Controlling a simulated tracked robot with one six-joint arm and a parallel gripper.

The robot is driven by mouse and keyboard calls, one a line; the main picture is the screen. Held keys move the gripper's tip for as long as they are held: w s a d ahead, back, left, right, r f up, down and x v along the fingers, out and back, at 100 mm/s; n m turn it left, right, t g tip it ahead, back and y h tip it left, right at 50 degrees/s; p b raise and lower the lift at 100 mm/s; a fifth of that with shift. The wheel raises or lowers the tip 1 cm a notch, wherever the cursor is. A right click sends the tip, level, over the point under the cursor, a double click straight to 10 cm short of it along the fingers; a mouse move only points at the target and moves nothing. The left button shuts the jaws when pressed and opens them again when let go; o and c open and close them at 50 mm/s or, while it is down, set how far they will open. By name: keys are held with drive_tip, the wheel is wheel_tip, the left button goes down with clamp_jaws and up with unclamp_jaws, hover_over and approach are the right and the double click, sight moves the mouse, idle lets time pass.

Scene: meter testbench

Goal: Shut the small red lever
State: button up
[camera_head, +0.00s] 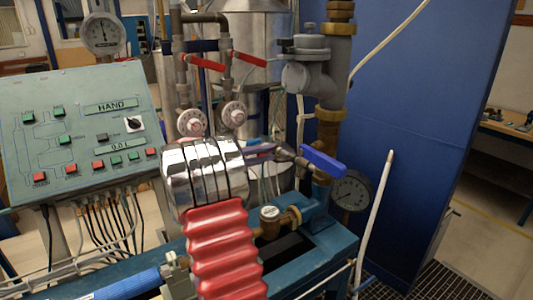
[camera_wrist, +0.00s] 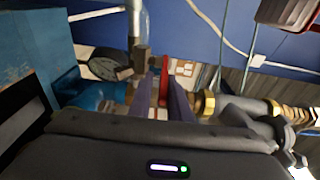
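In the wrist view, my gripper (camera_wrist: 161,92) has its two fingers apart. A narrow red piece, seen edge-on, which looks like the small red lever (camera_wrist: 164,78), stands between the fingertips, close to the right finger. I cannot tell whether it touches. In the head view, my red-sleeved arm reaches into the pipework, and my gripper (camera_head: 263,151) is mostly hidden behind its metallic wrist, left of the blue lever (camera_head: 322,162). Two other red levers, a left one (camera_head: 206,63) and a right one (camera_head: 249,59), sit higher on the thin pipes, away from the gripper.
A control panel (camera_head: 85,130) stands at left, with a dial gauge (camera_head: 102,34) above it. A second gauge (camera_head: 351,190) hangs below the blue lever. Thick pipe with brass fittings (camera_head: 331,114) rises beside a blue wall (camera_head: 420,110). Pipes crowd the gripper.

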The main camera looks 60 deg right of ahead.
drive_tip(key=shift+w+a+r, duration=0.1)
drive_tip(key=shift+w+a, duration=0.05)
drive_tip(key=shift+w, duration=0.05)
drive_tip(key=v, duration=0.7)
